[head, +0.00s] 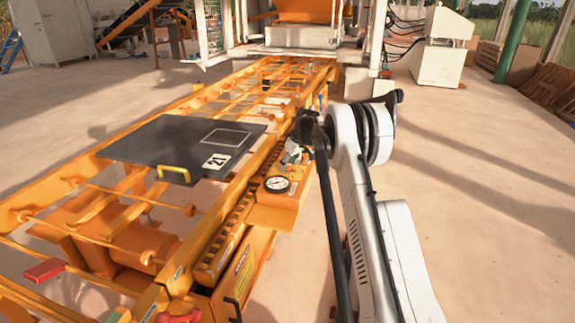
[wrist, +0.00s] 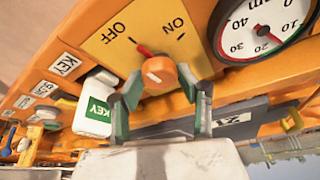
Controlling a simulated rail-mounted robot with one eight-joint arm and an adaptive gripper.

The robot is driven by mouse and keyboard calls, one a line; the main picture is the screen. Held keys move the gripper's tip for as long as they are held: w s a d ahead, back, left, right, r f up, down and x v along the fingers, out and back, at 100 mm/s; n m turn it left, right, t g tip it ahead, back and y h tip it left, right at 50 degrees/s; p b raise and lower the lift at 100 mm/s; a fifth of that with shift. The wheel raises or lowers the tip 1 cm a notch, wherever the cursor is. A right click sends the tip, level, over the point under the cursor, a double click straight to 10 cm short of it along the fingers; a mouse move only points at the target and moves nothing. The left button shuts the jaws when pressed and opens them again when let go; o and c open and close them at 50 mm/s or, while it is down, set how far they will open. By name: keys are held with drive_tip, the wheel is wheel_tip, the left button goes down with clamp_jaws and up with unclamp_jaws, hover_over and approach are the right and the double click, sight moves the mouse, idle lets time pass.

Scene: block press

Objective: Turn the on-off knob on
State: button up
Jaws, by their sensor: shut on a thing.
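The orange on-off knob (wrist: 158,71) sits on a yellow plate (wrist: 112,50) marked OFF and ON in the wrist view. Its red pointer lies nearer the OFF mark. My gripper (wrist: 160,79) has its two grey-green fingers on either side of the knob and is shut on it. In the head view my gripper (head: 298,152) is at the right side of the orange machine, and the knob cannot be made out there.
A round gauge (head: 277,184) is close by on the panel. A white KEY-labelled piece (wrist: 96,104) sits beside the left finger. A dark plate (head: 165,140) with a yellow handle lies on the orange frame. Open floor (head: 480,200) is to the right.

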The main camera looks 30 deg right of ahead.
drive_tip(key=m+h, duration=0.1)
drive_tip(key=m, duration=0.2)
drive_tip(key=m+h+p, duration=0.1)
drive_tip(key=m, duration=0.2)
drive_tip(key=shift+a+m+h, duration=0.1)
drive_tip(key=shift+m+h, duration=0.2)
drive_tip(key=m+h, duration=0.1)
drive_tip(key=m, duration=0.2)
drive_tip(key=shift+m, duration=0.3)
drive_tip(key=shift+m+g+h+p, duration=0.5)
drive_tip(key=shift+m+h, duration=0.1)
drive_tip(key=shift+m, duration=1.1)
drive_tip(key=o, duration=1.1)
drive_tip(key=shift+o, duration=0.2)
drive_tip(key=shift+a+r, duration=0.1)
drive_tip(key=v, duration=1.1)
drive_tip(key=shift+a+r, duration=0.2)
drive_tip(key=shift+r, duration=0.15)
